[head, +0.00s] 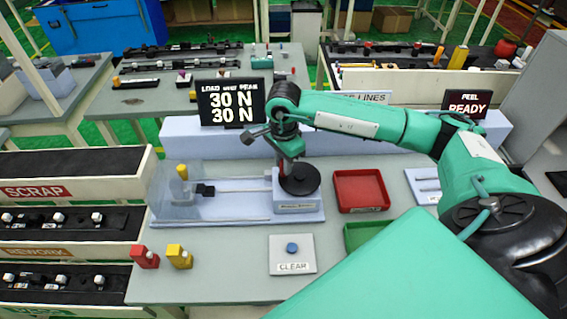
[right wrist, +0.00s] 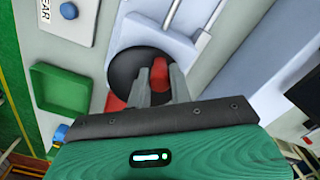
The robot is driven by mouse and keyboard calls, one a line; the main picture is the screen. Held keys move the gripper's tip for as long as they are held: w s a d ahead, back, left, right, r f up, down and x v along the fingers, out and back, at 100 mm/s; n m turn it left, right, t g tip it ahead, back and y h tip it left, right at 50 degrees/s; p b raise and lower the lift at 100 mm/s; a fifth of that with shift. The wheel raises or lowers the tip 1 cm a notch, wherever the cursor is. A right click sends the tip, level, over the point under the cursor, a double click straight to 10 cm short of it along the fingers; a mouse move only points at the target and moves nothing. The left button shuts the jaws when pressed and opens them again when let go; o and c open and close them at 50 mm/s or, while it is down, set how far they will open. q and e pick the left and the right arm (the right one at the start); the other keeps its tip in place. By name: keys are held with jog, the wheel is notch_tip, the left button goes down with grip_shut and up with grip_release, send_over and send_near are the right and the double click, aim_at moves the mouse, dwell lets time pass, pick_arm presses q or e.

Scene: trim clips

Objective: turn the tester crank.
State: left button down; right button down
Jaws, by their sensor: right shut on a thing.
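The tester (head: 297,207) stands on the grey bench, with a round black crank disc (head: 306,183) at its right end. A clear guard covers a rail, a black slide block (head: 205,190) and a yellow piece (head: 182,172). My right gripper (head: 292,160) points down over the disc. In the right wrist view, its fingers (right wrist: 155,88) are shut on the red crank knob (right wrist: 160,72) above the black disc (right wrist: 124,68). The display (head: 232,104) reads 30 N on both lines. My left gripper is not in view.
A red tray (head: 361,191) lies right of the tester and a green tray (head: 366,236) nearer me. A CLEAR button pad (head: 292,255) sits in front. Red (head: 145,257) and yellow (head: 180,257) pieces stand front left. A READY sign (head: 467,106) stands at the back right.

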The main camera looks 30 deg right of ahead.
jog(key=c, duration=1.3)
grip_release()
jog(key=shift+o, duration=0.2)
jog(key=shift+r+b, duration=0.3)
jog(key=shift+r, duration=0.25)
notch_tip(320, 180, up, 13)
jog(key=b, duration=0.3)
jog(key=shift+f, duration=0.15)
